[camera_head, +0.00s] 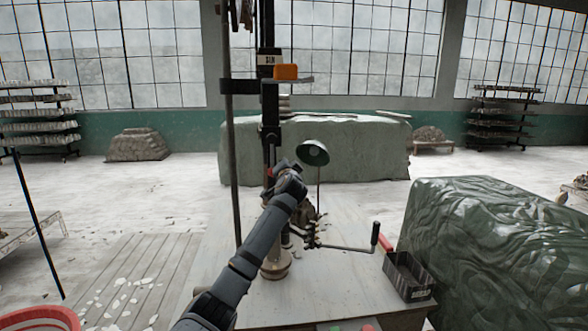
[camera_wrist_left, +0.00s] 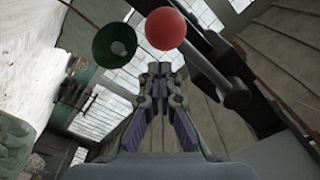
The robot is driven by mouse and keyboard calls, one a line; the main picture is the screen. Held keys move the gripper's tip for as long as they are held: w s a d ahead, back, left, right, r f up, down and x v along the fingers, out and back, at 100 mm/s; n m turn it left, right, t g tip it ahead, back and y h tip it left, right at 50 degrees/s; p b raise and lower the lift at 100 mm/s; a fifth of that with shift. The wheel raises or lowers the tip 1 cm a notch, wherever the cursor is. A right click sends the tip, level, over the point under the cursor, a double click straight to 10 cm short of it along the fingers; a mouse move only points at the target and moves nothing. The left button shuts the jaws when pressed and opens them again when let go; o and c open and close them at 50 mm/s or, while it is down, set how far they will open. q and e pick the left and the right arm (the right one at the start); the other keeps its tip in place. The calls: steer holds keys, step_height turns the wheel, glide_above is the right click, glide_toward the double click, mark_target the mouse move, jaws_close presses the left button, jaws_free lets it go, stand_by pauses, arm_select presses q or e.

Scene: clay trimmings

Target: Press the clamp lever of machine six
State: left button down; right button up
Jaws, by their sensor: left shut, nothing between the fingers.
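Machine six is a dark upright column (camera_head: 270,115) on the work table, with a small plate (camera_head: 266,59) reading SIX near its top. A red ball knob (camera_wrist_left: 186,24) on a dark lever arm (camera_wrist_left: 235,92) shows large in the left wrist view, just past my left gripper (camera_wrist_left: 160,70). This looks like the clamp lever. In the head view my left gripper (camera_head: 282,168) is beside the column, shut and empty. A small red spot shows at its tip there, and the gripper hides most of the lever. I cannot tell whether the fingertips touch the knob. My right gripper is not in view.
A green lamp (camera_head: 313,153) stands close right of the gripper. A crank with a black handle (camera_head: 375,236) sticks out to the right. A dark box (camera_head: 408,280) sits at the table's right edge, near a large wrapped block (camera_head: 490,240).

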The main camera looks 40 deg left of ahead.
arm_select(q)
steer(key=w+d+b+v, duration=0.1)
steer(key=b+v, duration=0.3)
steer(key=v, duration=0.5)
steer(key=shift+d+r+b, duration=0.2)
steer(key=shift+d+b, duration=0.1)
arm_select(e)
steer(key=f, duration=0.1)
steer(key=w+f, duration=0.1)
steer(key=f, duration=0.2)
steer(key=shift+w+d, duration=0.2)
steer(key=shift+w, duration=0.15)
arm_select(q)
steer(key=shift+s+d, duration=0.1)
